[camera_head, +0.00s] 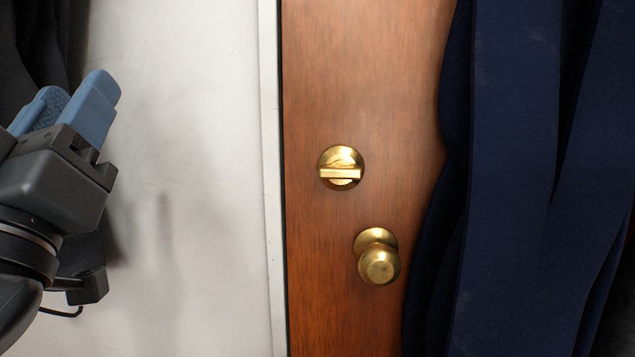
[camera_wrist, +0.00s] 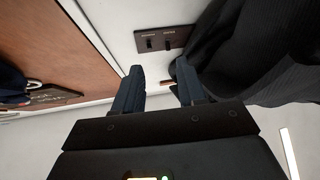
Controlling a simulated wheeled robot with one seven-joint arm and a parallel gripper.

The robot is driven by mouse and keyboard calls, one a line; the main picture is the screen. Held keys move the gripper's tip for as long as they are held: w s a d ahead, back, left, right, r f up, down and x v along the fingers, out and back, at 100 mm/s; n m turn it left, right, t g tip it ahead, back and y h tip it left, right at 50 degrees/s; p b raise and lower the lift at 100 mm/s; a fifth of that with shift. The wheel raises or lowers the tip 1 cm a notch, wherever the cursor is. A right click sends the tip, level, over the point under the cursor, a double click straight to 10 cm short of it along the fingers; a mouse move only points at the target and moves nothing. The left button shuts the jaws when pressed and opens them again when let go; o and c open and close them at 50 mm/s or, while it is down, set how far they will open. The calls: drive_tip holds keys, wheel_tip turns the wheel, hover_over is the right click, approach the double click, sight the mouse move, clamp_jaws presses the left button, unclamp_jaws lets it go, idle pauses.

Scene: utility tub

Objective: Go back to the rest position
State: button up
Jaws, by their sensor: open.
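My gripper (camera_head: 72,105) is at the left of the head view, in front of the white wall, with its blue fingers pointing up and to the right. In the wrist view my gripper (camera_wrist: 160,88) shows two blue fingers apart with nothing between them. A dark switch plate (camera_wrist: 163,40) with two switches is on the wall beyond the fingertips. The gripper is well to the left of the wooden door (camera_head: 330,60) and apart from it.
The door has a brass thumb-turn lock (camera_head: 341,168) above a brass knob (camera_head: 379,265). Dark blue fabric (camera_head: 520,180) hangs over the door's right side. Black fabric (camera_wrist: 250,50) hangs close to the right finger in the wrist view. White wall (camera_head: 195,150) between gripper and door is clear.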

drive_tip(key=w+d+f+n+g+y, duration=0.1)
drive_tip(key=d+f+n+g, duration=0.15)
drive_tip(key=d+f, duration=0.7)
drive_tip(key=w+d+f+n+g+y, duration=0.1)
drive_tip(key=w+d+f+g, duration=0.15)
drive_tip(key=f, duration=1.35)
drive_tip(key=s+d+f+m+g+h, duration=0.15)
drive_tip(key=s+d+f+g, duration=0.25)
drive_tip(key=s+d+f, duration=0.95)
drive_tip(key=s+d+f+m+g+h, duration=0.15)
drive_tip(key=s+d+m+h, duration=0.45)
drive_tip(key=s+d, duration=1.2)
wheel_tip(320, 180, up, 21)
drive_tip(key=s+a+m+y+p, duration=0.1)
drive_tip(key=s+p, duration=0.1)
drive_tip(key=p, duration=1.9)
drive_tip(key=shift+s+a, duration=0.15)
drive_tip(key=shift+a, duration=0.2)
drive_tip(key=shift+y, duration=0.25)
drive_tip(key=shift+s+r, duration=0.15)
drive_tip(key=shift+s, duration=0.1)
